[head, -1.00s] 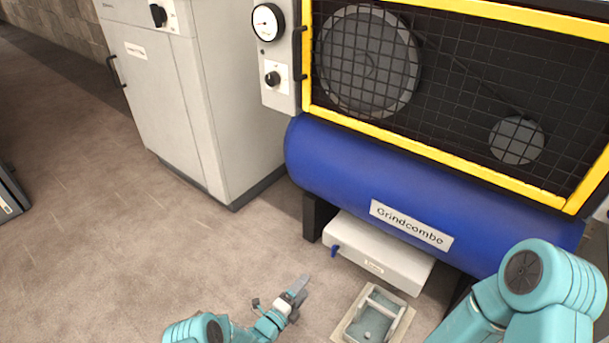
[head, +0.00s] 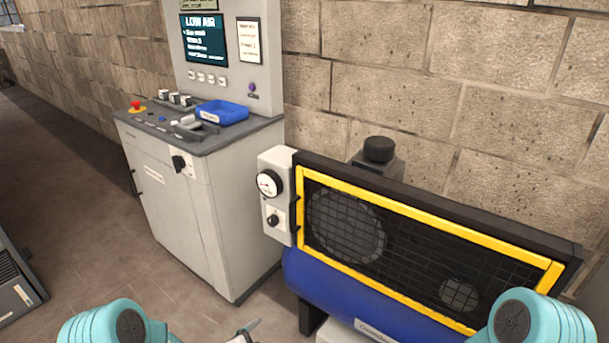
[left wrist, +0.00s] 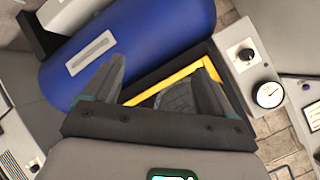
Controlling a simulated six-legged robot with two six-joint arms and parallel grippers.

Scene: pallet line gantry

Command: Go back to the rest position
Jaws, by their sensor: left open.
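My left gripper (left wrist: 160,62) is open in the left wrist view, with nothing between its two dark fingers. Beyond them are the compressor's blue tank (left wrist: 130,45) and yellow guard frame (left wrist: 170,80), with no visible contact. In the head view only a grey tip of the left gripper (head: 247,328) shows at the bottom edge, in front of the compressor. The teal joints of both my arms show at the bottom left and bottom right. My right gripper is out of view.
The compressor (head: 365,310) stands at the right by a block wall, with a gauge (head: 268,183) on its side panel. A grey control cabinet (head: 205,210) carries a blue tray (head: 222,112) and a "LOW AIR" screen (head: 204,38). Open floor (head: 90,240) lies at the left.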

